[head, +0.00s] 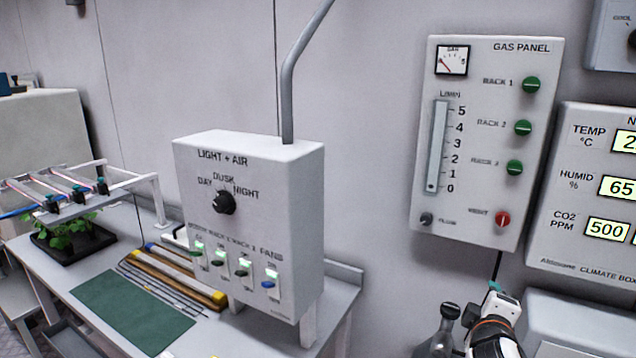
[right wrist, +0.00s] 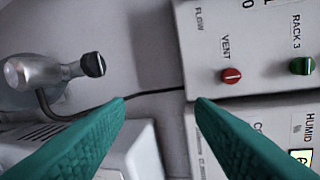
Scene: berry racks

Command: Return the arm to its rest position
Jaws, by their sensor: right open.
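My right arm comes in at the lower right of the head view, with its gripper (head: 495,287) below the gas panel (head: 465,210). In the right wrist view, the two green fingers of the right gripper (right wrist: 160,100) stand wide apart with nothing between them. Beyond the fingers, that view shows the lower part of the gas panel (right wrist: 205,60), with its red vent knob (right wrist: 231,76) and green rack 3 knob (right wrist: 302,66). The fingers look clear of both knobs. My left gripper is not in view.
The light and air box (head: 300,180) stands at the middle. The climate box (head: 560,215) hangs at the right. A metal fitting with a black knob (right wrist: 92,64) is left of the fingers. A bench with a green mat (head: 133,312) and a plant rack (head: 130,186) lies left.

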